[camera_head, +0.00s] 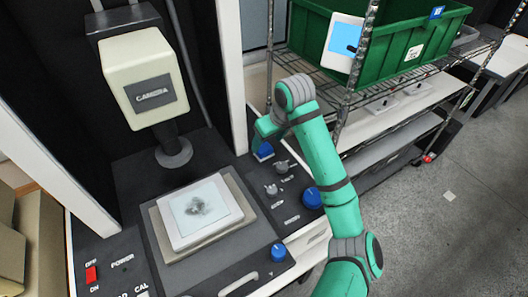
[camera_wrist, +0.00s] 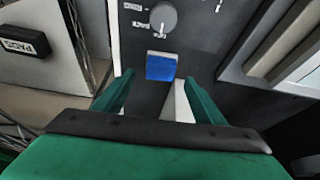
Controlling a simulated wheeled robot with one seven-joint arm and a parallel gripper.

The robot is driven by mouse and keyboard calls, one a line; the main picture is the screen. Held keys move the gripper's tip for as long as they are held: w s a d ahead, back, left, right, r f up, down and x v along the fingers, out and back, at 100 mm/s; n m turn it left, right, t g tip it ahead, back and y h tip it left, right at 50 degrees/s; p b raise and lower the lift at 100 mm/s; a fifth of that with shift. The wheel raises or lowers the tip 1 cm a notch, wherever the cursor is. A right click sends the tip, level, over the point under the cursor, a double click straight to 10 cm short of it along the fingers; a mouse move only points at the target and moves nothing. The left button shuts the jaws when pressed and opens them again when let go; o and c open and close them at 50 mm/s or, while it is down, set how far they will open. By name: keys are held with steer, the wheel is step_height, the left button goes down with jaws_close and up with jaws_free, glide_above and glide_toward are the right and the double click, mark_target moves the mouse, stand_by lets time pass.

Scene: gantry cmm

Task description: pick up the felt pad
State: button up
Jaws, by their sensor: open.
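A small blue square piece, which looks like the felt pad (camera_head: 264,151), lies on the dark control panel near its back right edge. In the wrist view the blue pad (camera_wrist: 160,66) shows just beyond and between my fingertips, below a round grey knob. My gripper (camera_wrist: 158,82) is open, with its two green fingers apart and nothing between them. In the head view my gripper (camera_head: 264,136) is close above the pad and hides part of it.
Grey knobs (camera_head: 271,189) and blue round knobs (camera_head: 312,197) stand on the panel. A camera unit (camera_head: 150,75) stands on the left behind a pale plate (camera_head: 215,222). A wire shelf (camera_head: 400,82) with a green crate (camera_head: 395,45) is at the right. A black labelled block (camera_wrist: 24,41) shows in the wrist view.

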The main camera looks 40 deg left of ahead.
mark_target(264, 149)
steer(key=x, duration=0.5)
steer(key=shift+d+f, duration=0.1)
steer(key=shift+s, duration=0.1)
steer(key=c, duration=1)
